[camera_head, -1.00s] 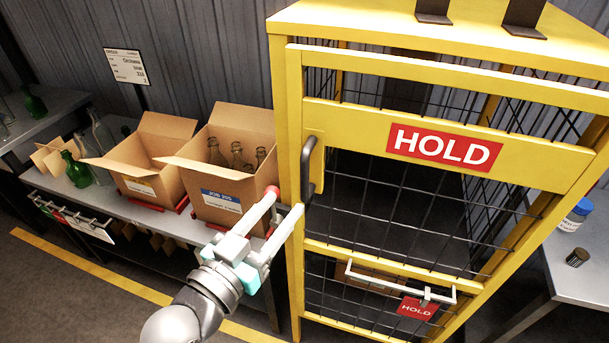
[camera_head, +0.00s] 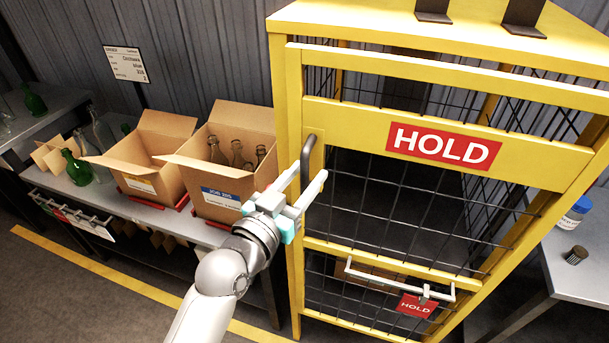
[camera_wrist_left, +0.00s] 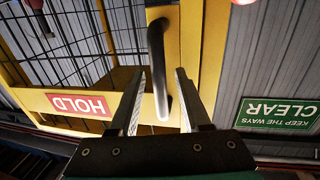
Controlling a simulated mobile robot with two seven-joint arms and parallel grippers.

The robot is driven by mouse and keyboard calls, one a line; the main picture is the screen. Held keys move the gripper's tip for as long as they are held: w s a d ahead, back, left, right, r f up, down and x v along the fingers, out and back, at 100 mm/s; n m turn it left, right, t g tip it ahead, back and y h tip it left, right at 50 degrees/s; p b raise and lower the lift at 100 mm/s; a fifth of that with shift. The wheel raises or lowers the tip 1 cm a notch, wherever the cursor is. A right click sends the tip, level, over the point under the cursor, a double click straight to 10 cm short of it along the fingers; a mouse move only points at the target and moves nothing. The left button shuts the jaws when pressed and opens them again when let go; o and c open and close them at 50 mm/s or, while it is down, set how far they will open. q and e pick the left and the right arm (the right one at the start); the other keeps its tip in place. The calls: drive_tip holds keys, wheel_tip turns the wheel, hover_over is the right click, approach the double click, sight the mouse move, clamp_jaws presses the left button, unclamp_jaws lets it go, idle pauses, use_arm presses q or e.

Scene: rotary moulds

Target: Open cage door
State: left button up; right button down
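The yellow cage door (camera_head: 440,118) is shut in its frame, with a red HOLD sign (camera_head: 444,147) on its upper rail. Its dark vertical handle (camera_head: 308,160) is on the door's left edge. My left gripper (camera_head: 311,178) is open at the handle, its fingers reaching to either side of the handle's lower part. In the left wrist view the handle (camera_wrist_left: 157,68) stands between the two open fingers (camera_wrist_left: 157,75); I cannot tell whether either finger touches it. My right gripper is not in view.
Left of the cage, a bench holds two open cardboard boxes (camera_head: 235,160) (camera_head: 150,160) with glass bottles in the nearer one. A white rail (camera_head: 400,281) is low on the door. A side table (camera_head: 585,265) with a blue-lidded jar (camera_head: 575,213) stands right.

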use_arm(q)
clamp_jaws()
idle(1.2)
